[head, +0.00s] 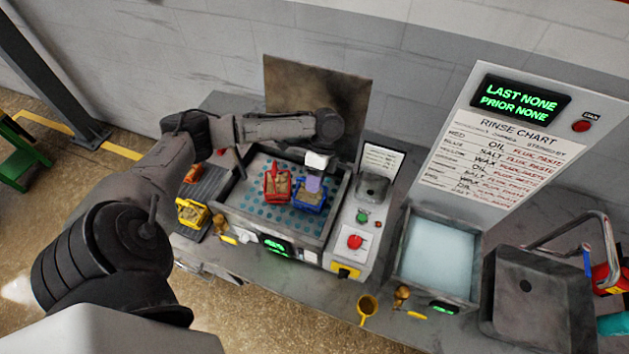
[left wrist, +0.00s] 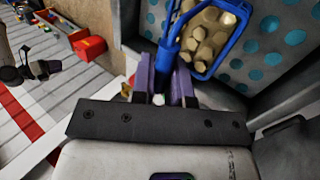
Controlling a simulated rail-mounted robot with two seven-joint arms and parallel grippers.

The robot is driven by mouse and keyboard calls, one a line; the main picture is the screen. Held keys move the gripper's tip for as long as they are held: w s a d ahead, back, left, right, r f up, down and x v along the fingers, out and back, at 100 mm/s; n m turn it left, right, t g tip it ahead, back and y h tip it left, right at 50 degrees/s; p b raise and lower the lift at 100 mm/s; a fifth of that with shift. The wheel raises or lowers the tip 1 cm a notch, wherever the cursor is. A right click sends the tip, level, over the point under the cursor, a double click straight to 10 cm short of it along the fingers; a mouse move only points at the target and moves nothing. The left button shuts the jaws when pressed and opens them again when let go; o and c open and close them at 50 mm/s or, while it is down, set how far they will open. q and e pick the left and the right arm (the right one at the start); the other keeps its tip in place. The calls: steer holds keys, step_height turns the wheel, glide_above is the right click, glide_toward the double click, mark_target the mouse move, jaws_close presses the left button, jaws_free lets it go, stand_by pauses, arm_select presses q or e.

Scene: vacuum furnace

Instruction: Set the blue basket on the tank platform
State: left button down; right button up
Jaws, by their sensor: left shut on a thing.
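The blue basket (head: 309,198) holds tan pieces and is at the right part of the tank platform (head: 262,212), a plate with teal holes inside a grey tank. My left gripper (head: 315,184) comes down over the basket and is shut on its handle. In the left wrist view the purple fingers (left wrist: 171,75) close around the blue handle, and the basket (left wrist: 207,38) hangs out beyond them over the dotted plate. I cannot tell whether its bottom touches the plate. A red basket (head: 277,184) stands just left of it on the platform. My right gripper is not in view.
A yellow basket (head: 192,213) sits on a dark rack left of the tank. A control panel with a red button (head: 355,242) stands right of it, then a water-filled basin (head: 437,262) and a sink (head: 537,300). The platform's left part is bare.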

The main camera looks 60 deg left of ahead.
arm_select(q)
steer(key=c, duration=1.5)
jaws_free()
steer(key=shift+f, duration=0.15)
steer(key=shift+c, duration=0.2)
steer(key=o, duration=0.4)
steer(key=shift+o, duration=0.2)
steer(key=b+v, duration=0.1)
steer(key=v, duration=0.7)
steer(key=shift+d, duration=0.15)
